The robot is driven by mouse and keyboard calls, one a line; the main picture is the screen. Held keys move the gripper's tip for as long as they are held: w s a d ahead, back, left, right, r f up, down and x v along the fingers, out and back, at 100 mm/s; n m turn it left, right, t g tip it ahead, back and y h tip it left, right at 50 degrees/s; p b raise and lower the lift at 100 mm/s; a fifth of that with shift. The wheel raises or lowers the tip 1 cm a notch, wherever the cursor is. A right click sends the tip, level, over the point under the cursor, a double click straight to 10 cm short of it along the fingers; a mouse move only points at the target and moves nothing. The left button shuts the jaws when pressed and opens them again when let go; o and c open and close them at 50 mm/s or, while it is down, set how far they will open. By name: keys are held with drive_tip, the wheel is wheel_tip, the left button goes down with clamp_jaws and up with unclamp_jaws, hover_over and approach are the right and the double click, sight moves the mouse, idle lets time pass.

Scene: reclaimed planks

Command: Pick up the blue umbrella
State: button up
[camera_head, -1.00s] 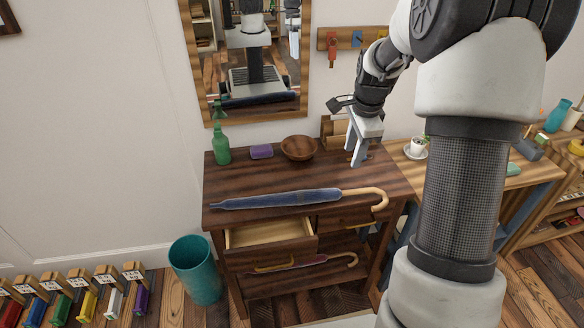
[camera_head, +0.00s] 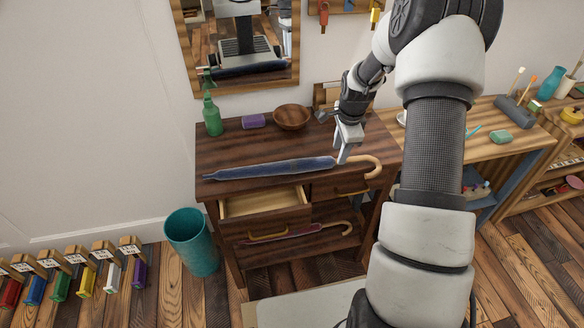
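The blue umbrella (camera_head: 275,168) lies along the front of the dark wooden dresser top (camera_head: 225,147). Its tip points left and its curved wooden handle (camera_head: 372,164) is at the right. My gripper (camera_head: 343,158) points down at the right end of the blue canopy, where the handle begins. The fingers overlap the umbrella there in the picture. I cannot tell whether they touch it, or how far apart they are. A red umbrella (camera_head: 290,234) with a wooden handle lies on the shelf below.
A green spray bottle (camera_head: 212,116), a purple sponge (camera_head: 253,121) and a wooden bowl (camera_head: 292,117) stand at the back of the dresser. An open, empty-looking drawer (camera_head: 262,201) juts out below. A teal bin (camera_head: 193,243) stands at the left on the floor.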

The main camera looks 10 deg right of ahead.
drive_tip(key=f, duration=0.4)
drive_tip(key=shift+w+d, duration=0.2)
drive_tip(key=shift+d, duration=0.1)
clamp_jaws()
drive_tip(key=shift+r, duration=0.1)
